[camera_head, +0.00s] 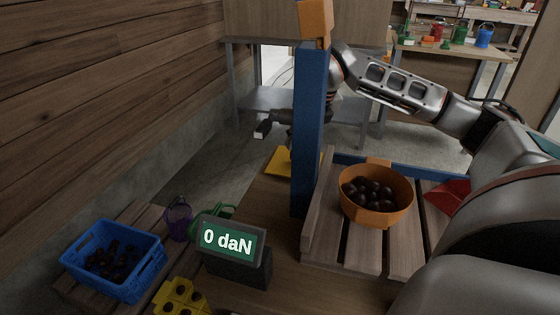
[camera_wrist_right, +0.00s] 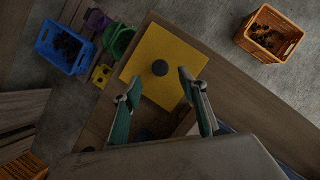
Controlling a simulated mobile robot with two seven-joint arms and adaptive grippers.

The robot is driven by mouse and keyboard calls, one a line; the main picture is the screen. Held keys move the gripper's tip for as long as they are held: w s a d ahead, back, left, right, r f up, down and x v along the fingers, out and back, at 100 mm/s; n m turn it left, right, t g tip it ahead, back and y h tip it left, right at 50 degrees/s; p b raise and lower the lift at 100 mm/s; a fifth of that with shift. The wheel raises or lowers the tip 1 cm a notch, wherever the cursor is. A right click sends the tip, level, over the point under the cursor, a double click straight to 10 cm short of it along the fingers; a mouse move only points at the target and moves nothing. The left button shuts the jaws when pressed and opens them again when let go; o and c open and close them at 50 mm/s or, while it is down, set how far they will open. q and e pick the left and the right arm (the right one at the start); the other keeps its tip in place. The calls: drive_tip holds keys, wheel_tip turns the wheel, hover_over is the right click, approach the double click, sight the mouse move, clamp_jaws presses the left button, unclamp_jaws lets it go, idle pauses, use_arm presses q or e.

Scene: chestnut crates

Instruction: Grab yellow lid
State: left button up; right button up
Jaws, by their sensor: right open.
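The yellow lid (camera_wrist_right: 160,45) is a flat square plate with a round dark knob (camera_wrist_right: 160,68) at its middle. In the head view the lid (camera_head: 279,161) shows behind the blue post, which hides part of it. My right gripper (camera_wrist_right: 160,77) is open and empty, pointing at the lid. In the wrist view its two fingers lie on either side of the knob, apart from it. In the head view my right gripper (camera_head: 265,129) is above the lid, partly behind the post. My left gripper is not in view.
The blue post (camera_head: 307,130) stands beside the lid. An orange bowl (camera_head: 376,213) of chestnuts sits on a slatted crate (camera_head: 341,257). A display reading 0 daN (camera_head: 229,240), a blue crate (camera_head: 112,286) with chestnuts and a purple basket (camera_head: 178,220) are at the left.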

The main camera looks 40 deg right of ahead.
drive_tip(key=shift+f, duration=0.15)
drive_tip(key=shift+d+f, duration=0.1)
drive_tip(key=shift+f, duration=0.05)
drive_tip(key=b+x, duration=0.3)
drive_tip(key=x, duration=0.4)
drive_tip(key=shift+s, duration=0.1)
drive_tip(key=shift+f, duration=0.1)
drive_tip(key=shift+r, duration=0.25)
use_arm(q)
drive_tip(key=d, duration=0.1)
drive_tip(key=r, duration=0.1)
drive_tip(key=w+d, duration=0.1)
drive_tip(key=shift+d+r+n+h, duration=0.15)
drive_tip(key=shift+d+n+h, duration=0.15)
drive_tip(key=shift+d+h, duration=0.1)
use_arm(e)
clamp_jaws()
